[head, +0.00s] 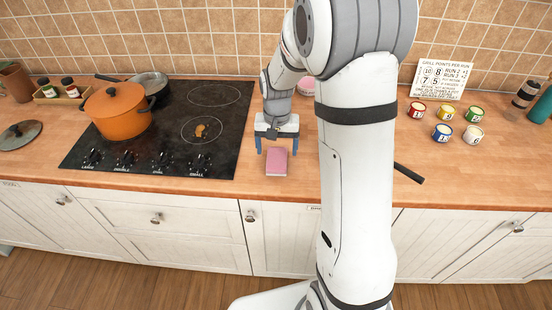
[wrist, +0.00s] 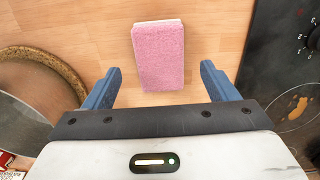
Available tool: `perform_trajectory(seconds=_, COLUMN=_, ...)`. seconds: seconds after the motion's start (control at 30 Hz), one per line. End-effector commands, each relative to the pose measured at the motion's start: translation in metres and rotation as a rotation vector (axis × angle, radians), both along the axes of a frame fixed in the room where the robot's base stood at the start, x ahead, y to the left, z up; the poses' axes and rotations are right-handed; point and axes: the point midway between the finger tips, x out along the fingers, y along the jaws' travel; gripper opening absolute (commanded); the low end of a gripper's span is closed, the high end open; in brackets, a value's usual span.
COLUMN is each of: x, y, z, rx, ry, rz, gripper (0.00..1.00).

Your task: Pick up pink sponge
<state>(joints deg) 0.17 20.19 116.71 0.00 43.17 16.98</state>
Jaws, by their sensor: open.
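The pink sponge (head: 277,162) lies flat on the wooden counter, near its front edge and just right of the cooktop. In the wrist view the sponge (wrist: 159,57) shows whole, with a pale strip along its far end. My gripper (head: 275,146) is over the counter behind the sponge in the head view, with blue fingers pointing down. In the wrist view my gripper (wrist: 160,80) is open and empty. The sponge lies between and beyond the two fingertips, apart from both.
The black cooktop (head: 168,125) holds an orange pot (head: 117,112) and a pan (head: 150,84). A cork-coloured round rim (wrist: 50,62) is left of my gripper in the wrist view. Several small cans (head: 443,133) stand at the right. A dark handle (head: 408,173) lies right of my arm.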

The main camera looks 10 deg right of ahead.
Motion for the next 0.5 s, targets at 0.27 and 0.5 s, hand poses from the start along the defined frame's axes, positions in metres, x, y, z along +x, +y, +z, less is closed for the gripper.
perform_trajectory(seconds=0.27, x=0.001, y=0.0, z=-0.037, rx=0.0, ry=0.004, rz=0.001, gripper=0.8)
perform_trajectory(seconds=0.5, x=0.002, y=0.0, z=-0.048, rx=0.0, ry=-0.001, rz=0.002, gripper=0.8)
